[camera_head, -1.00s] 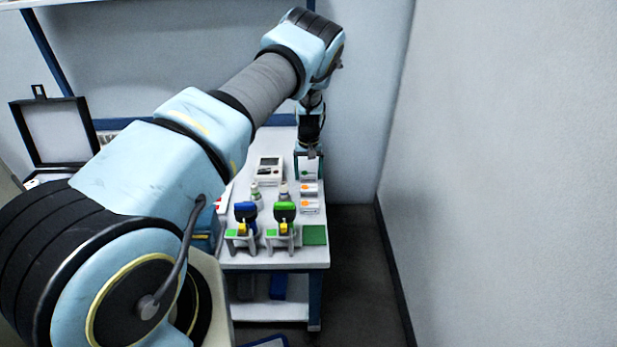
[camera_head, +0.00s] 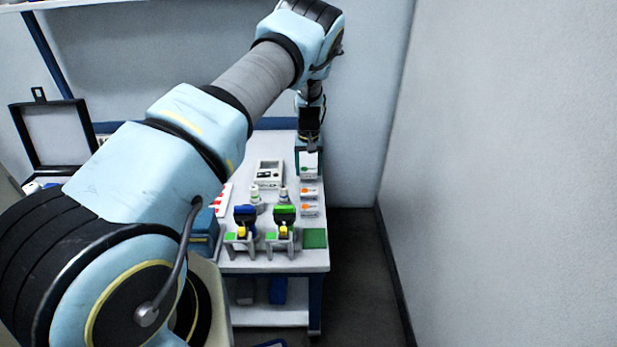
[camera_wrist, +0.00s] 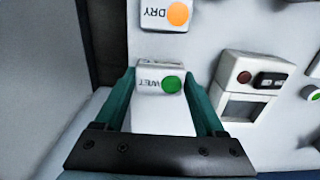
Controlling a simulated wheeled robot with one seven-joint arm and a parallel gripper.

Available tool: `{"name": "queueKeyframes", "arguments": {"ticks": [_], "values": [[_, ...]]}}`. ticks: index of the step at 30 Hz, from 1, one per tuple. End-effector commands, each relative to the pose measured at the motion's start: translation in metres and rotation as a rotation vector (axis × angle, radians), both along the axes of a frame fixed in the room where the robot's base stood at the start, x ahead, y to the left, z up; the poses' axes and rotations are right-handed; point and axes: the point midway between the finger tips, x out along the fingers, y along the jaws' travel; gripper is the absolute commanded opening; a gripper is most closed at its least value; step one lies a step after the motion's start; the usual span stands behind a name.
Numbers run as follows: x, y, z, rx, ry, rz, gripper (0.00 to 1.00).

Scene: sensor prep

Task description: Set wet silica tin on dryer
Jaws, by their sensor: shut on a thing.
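The wet silica tin, a white box marked WET with a green dot, shows in the wrist view (camera_wrist: 147,80) and at the back right of the table in the head view (camera_head: 308,171). My gripper (camera_wrist: 159,82) is shut on the tin, with one teal finger against each side. In the head view my gripper (camera_head: 309,157) points down at the table's right edge. I cannot tell whether the tin is clear of the table. I cannot tell for sure which thing is the dryer.
Orange-dotted white tins, one marked DRY (camera_wrist: 165,14), stand just in front of it. A white device with a screen (camera_head: 268,174) stands to the left. Two holders (camera_head: 283,238) and a green pad (camera_head: 314,238) are at the front edge. A wall is on the right.

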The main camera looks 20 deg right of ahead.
Motion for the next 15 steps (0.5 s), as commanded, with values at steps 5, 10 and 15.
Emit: {"name": "queueKeyframes", "arguments": {"ticks": [5,10,15], "values": [[0.001,-0.001,0.035,-0.004,-0.002,0.0,0.23],[0.002,0.001,0.059,-0.003,-0.001,0.001,0.23],[0.026,0.029,0.062,-0.002,0.004,0.005,0.23]]}}
